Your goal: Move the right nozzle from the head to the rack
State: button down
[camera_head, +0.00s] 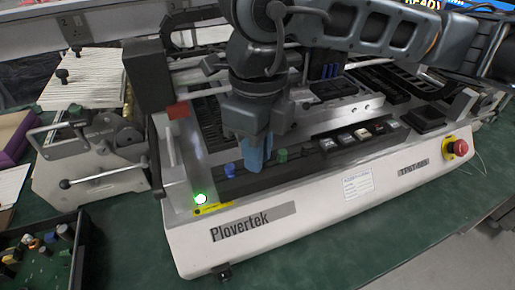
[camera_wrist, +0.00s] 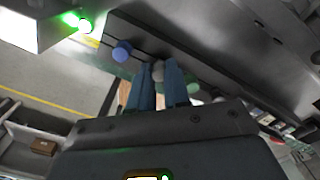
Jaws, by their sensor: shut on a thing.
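My gripper (camera_head: 256,158) points down over the dark rack (camera_head: 312,162) at the front of the white machine. Its blue fingers are shut on a small grey nozzle, which the head view hides. In the wrist view, the grey nozzle (camera_wrist: 158,72) shows between the two fingertips (camera_wrist: 160,82). It sits between a blue nozzle (camera_head: 230,170) and a green nozzle (camera_head: 282,155) along the rack. I cannot tell whether the held nozzle touches the rack. The blue nozzle also shows in the wrist view (camera_wrist: 122,51). My arm hides much of the machine's head.
The machine's front panel (camera_head: 250,225) has a lit green light (camera_head: 200,199) and a red stop button (camera_head: 460,148). A black tray of parts (camera_head: 80,262) lies at the lower left. A grey hand-levered device (camera_head: 90,165) stands left of the machine. Green table is clear in front.

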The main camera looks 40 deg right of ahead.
jog(key=c, duration=1)
grip_release()
jog(key=shift+c, duration=0.4)
jog(key=c, duration=0.3)
jog(key=shift+r+p, duration=1.2)
jog(key=shift+r, duration=2.3)
